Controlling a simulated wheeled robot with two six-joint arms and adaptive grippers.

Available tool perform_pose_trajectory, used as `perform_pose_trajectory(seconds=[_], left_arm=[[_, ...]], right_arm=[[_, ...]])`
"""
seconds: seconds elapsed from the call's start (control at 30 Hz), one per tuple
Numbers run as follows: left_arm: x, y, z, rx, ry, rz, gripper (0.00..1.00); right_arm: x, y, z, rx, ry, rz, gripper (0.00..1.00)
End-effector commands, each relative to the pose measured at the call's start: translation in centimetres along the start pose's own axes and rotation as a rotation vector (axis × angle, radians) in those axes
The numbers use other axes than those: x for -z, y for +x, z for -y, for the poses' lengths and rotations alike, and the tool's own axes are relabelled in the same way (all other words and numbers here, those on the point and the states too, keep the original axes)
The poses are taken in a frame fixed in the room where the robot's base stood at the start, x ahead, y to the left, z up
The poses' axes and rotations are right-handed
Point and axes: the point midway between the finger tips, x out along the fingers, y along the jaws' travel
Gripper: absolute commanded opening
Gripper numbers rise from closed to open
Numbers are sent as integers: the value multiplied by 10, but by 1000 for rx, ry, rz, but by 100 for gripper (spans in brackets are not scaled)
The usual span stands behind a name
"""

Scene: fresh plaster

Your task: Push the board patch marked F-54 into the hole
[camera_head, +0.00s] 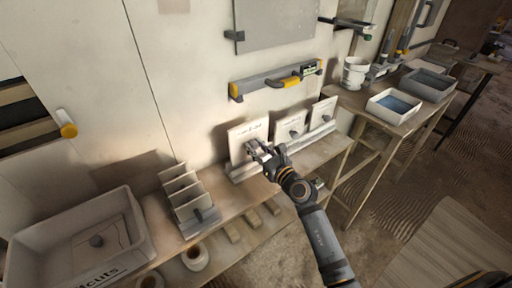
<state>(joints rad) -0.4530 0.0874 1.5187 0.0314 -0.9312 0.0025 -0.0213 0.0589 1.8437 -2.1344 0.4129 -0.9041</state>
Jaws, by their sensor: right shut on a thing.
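My right gripper (258,150) reaches in from the lower right and is shut on a white board patch (240,135). The patch stands upright at the left end of a ledge rack on the bench, against the wall. Its dark lettering is too small to read surely, and the gripper covers its lower middle. Two similar white patches, a middle one (291,122) and a right one (322,111), stand to its right, each with a dark knob. A dark opening (22,112) with wooden strips shows in the wall at the far left, well away from the gripper. My left gripper is out of view.
A white bin (135,259) stands at the bench's left end, beside a slotted rack (170,181). Tape rolls (195,257) lie below. A side table (412,118) with trays stands at right.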

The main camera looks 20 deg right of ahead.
Motion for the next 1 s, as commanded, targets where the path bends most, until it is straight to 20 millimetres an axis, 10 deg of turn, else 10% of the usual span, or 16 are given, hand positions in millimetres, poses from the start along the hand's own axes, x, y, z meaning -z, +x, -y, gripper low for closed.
perform_pose_trajectory(seconds=[1.0], left_arm=[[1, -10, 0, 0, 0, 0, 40]], right_arm=[[0, -60, 0, 0, 0, 2, 1]])
